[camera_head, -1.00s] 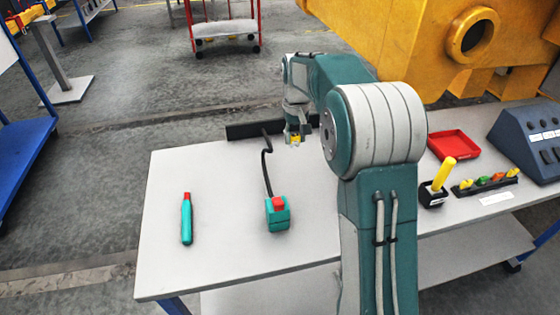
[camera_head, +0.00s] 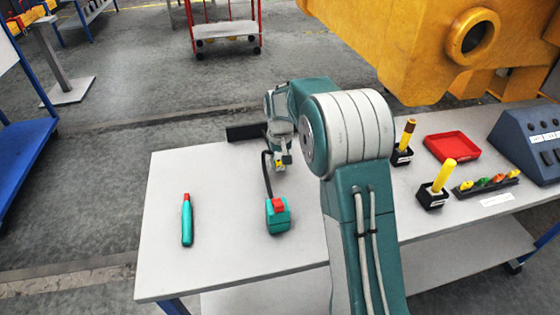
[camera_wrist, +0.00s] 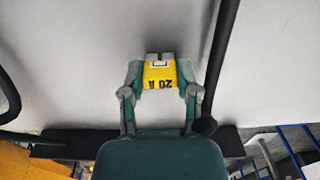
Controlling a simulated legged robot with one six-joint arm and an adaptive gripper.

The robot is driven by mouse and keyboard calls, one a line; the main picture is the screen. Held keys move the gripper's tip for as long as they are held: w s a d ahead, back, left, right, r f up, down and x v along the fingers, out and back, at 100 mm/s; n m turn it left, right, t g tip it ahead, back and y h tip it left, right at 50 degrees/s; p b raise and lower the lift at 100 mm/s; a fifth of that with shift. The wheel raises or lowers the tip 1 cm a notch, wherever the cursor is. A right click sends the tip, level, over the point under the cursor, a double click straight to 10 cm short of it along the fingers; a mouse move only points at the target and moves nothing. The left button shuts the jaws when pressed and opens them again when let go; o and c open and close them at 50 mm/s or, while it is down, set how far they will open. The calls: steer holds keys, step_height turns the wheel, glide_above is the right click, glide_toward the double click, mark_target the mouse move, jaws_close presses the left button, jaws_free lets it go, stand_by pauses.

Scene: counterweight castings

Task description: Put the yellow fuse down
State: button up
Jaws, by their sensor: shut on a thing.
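The yellow fuse (camera_wrist: 160,76) is between the fingers of my gripper (camera_wrist: 160,84) in the wrist view, with "20 A" printed on it. My gripper is shut on it. In the head view my gripper (camera_head: 281,162) is over the far part of the white table (camera_head: 220,215), and only a small bit of the yellow fuse (camera_head: 280,163) shows. The grey table top is behind the fuse in the wrist view. I cannot tell whether the fuse touches the table.
A teal device with a red top (camera_head: 277,215) and a black cable stands nearby. A teal pen-like tool (camera_head: 187,222) lies left. Right are black holders (camera_head: 432,199), a rack of coloured fuses (camera_head: 485,185), a red tray (camera_head: 452,146) and a blue console (camera_head: 530,140).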

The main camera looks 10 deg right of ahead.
mark_target(280, 161)
steer(key=o, duration=0.9)
steer(key=shift+o, duration=0.2)
step_height(280, 161, up, 12)
steer(key=s+r+t, duration=0.2)
steer(key=s+r, duration=0.5)
steer(key=s, duration=0.2)
steer(key=s+f+t, duration=0.2)
steer(key=s+t, duration=0.1)
steer(key=s, duration=2.1)
steer(key=shift+s+f+t, duration=0.15)
steer(key=shift+t, duration=0.15)
